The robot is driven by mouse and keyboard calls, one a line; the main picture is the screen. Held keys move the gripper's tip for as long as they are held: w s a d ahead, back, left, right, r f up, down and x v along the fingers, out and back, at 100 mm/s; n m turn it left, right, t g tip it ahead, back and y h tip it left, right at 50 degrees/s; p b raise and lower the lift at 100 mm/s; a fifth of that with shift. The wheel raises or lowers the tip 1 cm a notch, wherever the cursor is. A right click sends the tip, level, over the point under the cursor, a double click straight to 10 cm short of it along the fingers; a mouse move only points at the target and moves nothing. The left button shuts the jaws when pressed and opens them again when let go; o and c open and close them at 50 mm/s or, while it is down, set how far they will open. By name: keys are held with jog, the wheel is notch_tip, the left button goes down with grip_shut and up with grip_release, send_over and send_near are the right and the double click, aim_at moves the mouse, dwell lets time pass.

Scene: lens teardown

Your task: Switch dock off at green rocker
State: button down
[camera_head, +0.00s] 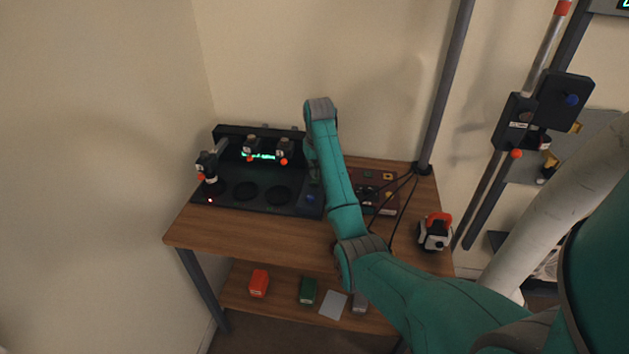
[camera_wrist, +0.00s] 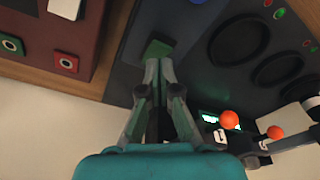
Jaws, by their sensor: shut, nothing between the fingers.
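The black dock (camera_head: 228,199) stands at the back left of the wooden table, with several round wells, a lit green display (camera_head: 258,156) and a small red light at its front left corner. In the wrist view, the green rocker (camera_wrist: 157,50) sits on the dock's dark panel (camera_wrist: 125,75). My gripper (camera_wrist: 158,66) is shut and empty, its fingertips right at the rocker's near edge. I cannot tell whether they touch it or which way the rocker is tipped. In the head view my arm hides the gripper and the rocker.
Orange-tipped clamps (camera_wrist: 229,120) rise along the dock's back. A white device with an orange handle (camera_head: 436,233) stands at the table's right.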

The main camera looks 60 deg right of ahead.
aim_at(314, 182)
jog(key=shift+f, duration=1.3)
dwell(0.9)
jog(key=shift+r, duration=3.5)
